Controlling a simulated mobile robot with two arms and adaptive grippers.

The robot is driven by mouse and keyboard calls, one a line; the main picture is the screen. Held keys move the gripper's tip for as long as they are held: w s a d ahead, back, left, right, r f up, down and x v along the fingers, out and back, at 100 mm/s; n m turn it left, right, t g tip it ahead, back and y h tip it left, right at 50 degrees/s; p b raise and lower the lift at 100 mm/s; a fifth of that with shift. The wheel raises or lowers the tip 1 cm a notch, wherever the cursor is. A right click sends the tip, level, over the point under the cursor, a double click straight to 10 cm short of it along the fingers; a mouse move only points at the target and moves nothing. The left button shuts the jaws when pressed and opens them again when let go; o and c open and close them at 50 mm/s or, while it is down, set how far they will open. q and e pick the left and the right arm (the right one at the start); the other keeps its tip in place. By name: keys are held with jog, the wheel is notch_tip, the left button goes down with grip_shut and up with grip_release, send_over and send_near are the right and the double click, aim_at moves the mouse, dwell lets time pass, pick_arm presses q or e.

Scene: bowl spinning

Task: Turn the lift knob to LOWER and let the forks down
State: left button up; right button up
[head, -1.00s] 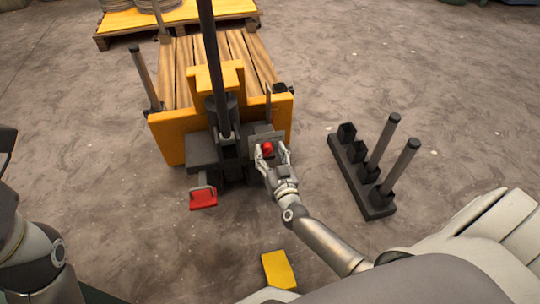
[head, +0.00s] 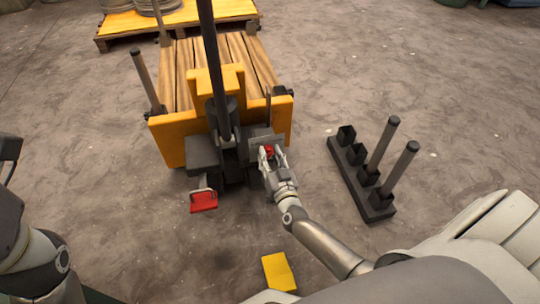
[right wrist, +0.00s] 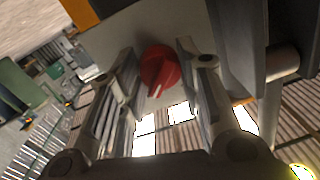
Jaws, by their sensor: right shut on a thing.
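The lift knob (head: 269,149) is red and sits on a grey plate (head: 262,135) at the near right of the orange pallet truck (head: 170,138). My right gripper (head: 273,152) is shut on the knob. In the right wrist view the knob (right wrist: 160,70) lies between the two fingers, its white pointer line toward the bottom of the picture. No LOWER label can be read. The forks are hidden under the wooden slats (head: 190,75). My left gripper (head: 10,150) shows only in part at the left edge, and its fingers cannot be made out.
A black rack (head: 362,185) with two grey posts stands to the right. A yellow block (head: 278,271) lies nearer. A yellow pallet (head: 200,18) stands behind.

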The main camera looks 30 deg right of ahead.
jog(key=o, duration=1.1)
jog(key=shift+c, duration=0.2)
jog(key=s+a, duration=0.2)
jog(key=s, duration=0.9)
jog(key=shift+s+a, duration=0.15)
jog(key=shift+s, duration=0.25)
